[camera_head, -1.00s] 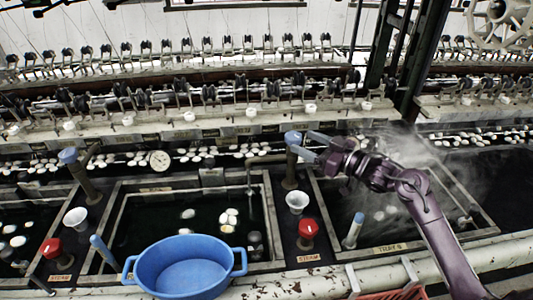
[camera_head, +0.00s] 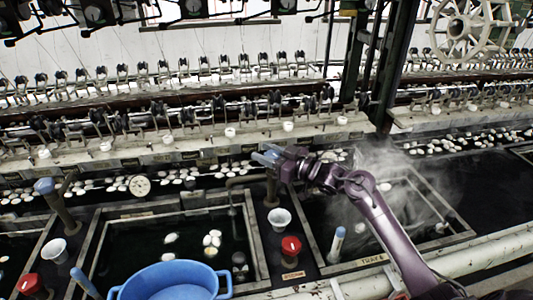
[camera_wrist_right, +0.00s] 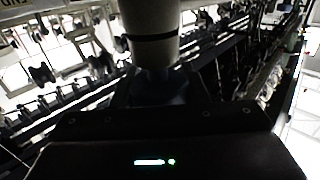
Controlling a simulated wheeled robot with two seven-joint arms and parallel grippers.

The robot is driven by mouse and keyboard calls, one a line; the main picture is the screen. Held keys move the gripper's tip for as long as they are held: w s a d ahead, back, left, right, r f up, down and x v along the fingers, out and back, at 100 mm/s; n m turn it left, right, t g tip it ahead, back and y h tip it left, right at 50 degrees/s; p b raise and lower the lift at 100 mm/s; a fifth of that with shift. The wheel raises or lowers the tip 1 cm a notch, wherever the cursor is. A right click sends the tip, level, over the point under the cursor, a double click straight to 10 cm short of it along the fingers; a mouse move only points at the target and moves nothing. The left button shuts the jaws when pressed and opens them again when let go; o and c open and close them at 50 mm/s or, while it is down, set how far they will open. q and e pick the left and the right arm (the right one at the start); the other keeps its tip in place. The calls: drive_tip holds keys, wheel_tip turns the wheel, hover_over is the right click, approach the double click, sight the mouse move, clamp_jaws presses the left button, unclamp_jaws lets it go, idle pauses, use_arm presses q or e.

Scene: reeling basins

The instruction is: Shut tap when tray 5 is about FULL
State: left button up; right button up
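My right gripper (camera_head: 268,156) is at the top of the tap post (camera_head: 271,188) between the middle and right basins. Its fingers overlap the tap's blue top, so I cannot tell whether they grip it. The tap's spout (camera_head: 243,180) reaches left over the middle basin (camera_head: 130,235), which holds dark water and several white cocoons (camera_head: 211,240). A label beginning TRAY (camera_head: 373,258) sits on the front rim of the steaming right basin (camera_head: 325,225); its number is too small to read surely. The right wrist view shows a pale cylinder (camera_wrist_right: 150,35) close up. My left gripper is out of view.
A blue tub (camera_head: 172,284) stands in front of the middle basin. A red steam knob (camera_head: 291,245) and a white cup (camera_head: 279,219) stand beneath the tap. Another blue-topped tap (camera_head: 46,188) is at the left. Reeling machinery runs behind; a pipe (camera_head: 480,258) runs along the front.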

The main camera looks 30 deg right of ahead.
drive_tip(key=c, duration=0.3)
drive_tip(key=shift+r+m+t+h+p, duration=0.15)
drive_tip(key=shift+m+t+h+p, duration=0.55)
drive_tip(key=shift+m+h+p, duration=0.7)
drive_tip(key=shift+w+d+m+t+h, duration=0.1)
drive_tip(key=shift+m+t+h, duration=0.1)
drive_tip(key=shift+h, duration=0.35)
drive_tip(key=shift+d+m+t+h, duration=0.1)
drive_tip(key=shift+m+h, duration=0.1)
drive_tip(key=shift+h, duration=0.35)
drive_tip(key=shift+d+m+h, duration=0.2)
drive_tip(key=shift+m+h, duration=0.9)
drive_tip(key=shift+h, duration=0.7)
drive_tip(key=shift+d+h+p, duration=0.1)
drive_tip(key=shift+h+p, duration=0.2)
drive_tip(key=shift+h, duration=0.1)
drive_tip(key=o, duration=1)
drive_tip(key=shift+c, duration=0.2)
